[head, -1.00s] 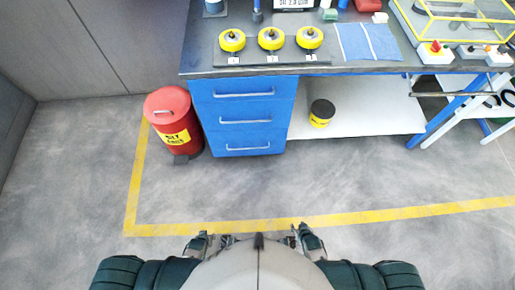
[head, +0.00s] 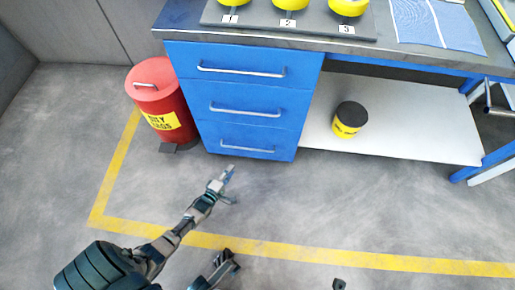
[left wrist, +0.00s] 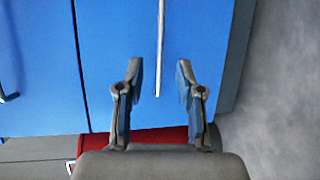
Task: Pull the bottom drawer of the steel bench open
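The bottom drawer (head: 222,135) is the lowest of the blue drawers under the bench and looks closed, flush with those above. Its silver bar handle (head: 247,149) runs across its front. My left gripper (head: 228,176) is low in front of this drawer, below the handle in the head view. In the left wrist view my left gripper (left wrist: 160,72) is open and empty, its fingers apart. The bottom drawer's handle (left wrist: 160,40) lies between the fingers in that picture; whether they reach it in depth I cannot tell.
A red bin (head: 158,92) stands just left of the drawers. A black and yellow pot (head: 349,119) sits on the white low shelf (head: 420,125) at the right. The grey floor (head: 300,205) before the drawers is clear, with a yellow line (head: 310,254) painted across it.

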